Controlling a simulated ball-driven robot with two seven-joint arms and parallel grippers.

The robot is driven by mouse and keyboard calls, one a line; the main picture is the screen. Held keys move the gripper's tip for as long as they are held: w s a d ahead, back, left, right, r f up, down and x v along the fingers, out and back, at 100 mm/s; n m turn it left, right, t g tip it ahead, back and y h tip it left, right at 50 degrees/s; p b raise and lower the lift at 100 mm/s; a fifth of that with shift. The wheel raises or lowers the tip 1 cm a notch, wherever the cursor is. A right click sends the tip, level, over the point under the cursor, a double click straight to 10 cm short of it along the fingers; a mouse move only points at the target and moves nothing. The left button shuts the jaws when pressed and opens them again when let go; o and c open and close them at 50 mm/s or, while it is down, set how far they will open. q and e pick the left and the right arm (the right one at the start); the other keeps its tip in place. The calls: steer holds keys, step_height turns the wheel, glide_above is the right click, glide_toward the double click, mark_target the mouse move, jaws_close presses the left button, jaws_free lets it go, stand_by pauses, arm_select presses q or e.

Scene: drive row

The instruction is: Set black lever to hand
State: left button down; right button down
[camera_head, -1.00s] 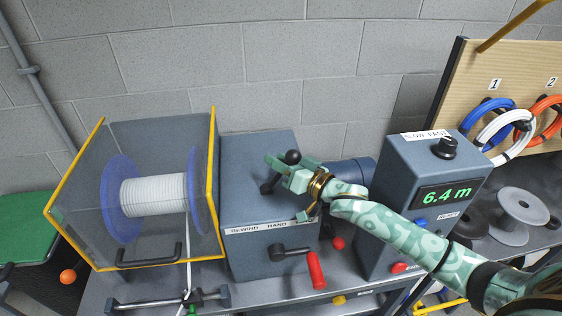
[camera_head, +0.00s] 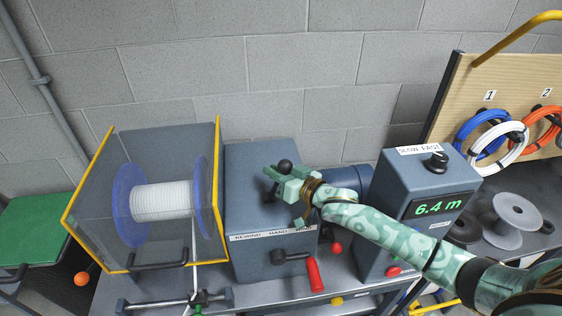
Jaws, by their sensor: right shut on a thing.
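The black lever, with its round black knob (camera_head: 285,166), stands on top of the grey-blue drive housing (camera_head: 250,170). My right gripper (camera_head: 278,180) is shut on the lever just below the knob. The gripper's fingers hide much of the lever's shaft. My left gripper is not in view.
A caged cable reel (camera_head: 162,200) stands at the left. Coloured cable coils (camera_head: 482,128) hang at the far right.

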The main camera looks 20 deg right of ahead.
steer(key=a+n+p, duration=0.1)
steer(key=p, duration=0.1)
steer(key=a+r+g+h+p, duration=0.1)
steer(key=p, duration=0.2)
steer(key=shift+w+n, duration=0.3)
steer(key=shift+n, duration=0.1)
steer(key=shift+w+a+f+n+g+h+p, duration=0.2)
steer(key=shift+a+n+g+h+p, duration=0.3)
steer(key=shift+p, duration=0.6)
steer(key=c, duration=1.5)
jaws_free()
steer(key=shift+f, duration=0.1)
steer(key=shift+o, duration=0.2)
steer(key=shift+s, duration=0.1)
steer(key=v, duration=1.6)
steer(key=shift+s+d+f, duration=0.1)
steer(key=shift+s+f, duration=0.05)
